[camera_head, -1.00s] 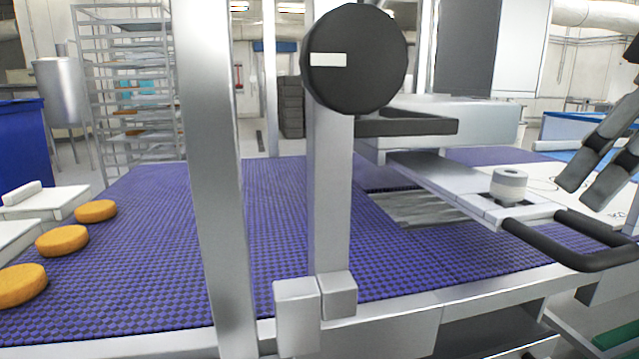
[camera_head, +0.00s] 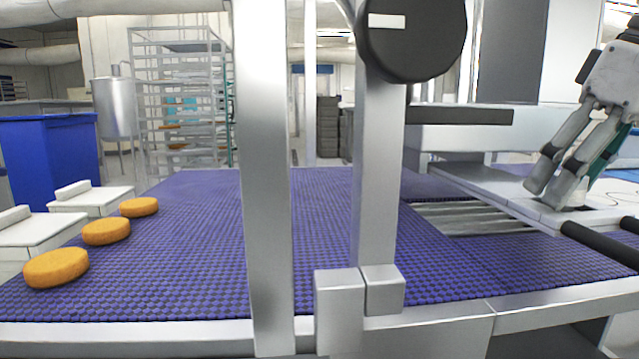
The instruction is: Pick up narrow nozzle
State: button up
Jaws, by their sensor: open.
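My gripper (camera_head: 545,194) is at the right in the head view, pointing down and left. Its two grey fingers stand apart, with the tips low over the pale metal plate (camera_head: 515,203) of the machine. A short, pale round nozzle-like piece stood on this plate in the earlier view. It is now hidden behind the fingers, so I cannot tell whether they touch it or stand around it.
A purple conveyor belt (camera_head: 200,250) fills the middle. Two metal posts (camera_head: 265,180) and a black round knob (camera_head: 412,38) stand in front. Orange rounds (camera_head: 56,268) lie at the left. A black handle (camera_head: 595,243) sticks out below my gripper.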

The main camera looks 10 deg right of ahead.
jog(key=shift+c, duration=0.3)
jog(key=c, duration=1.2)
jog(key=shift+r, duration=0.15)
jog(key=shift+c, duration=0.2)
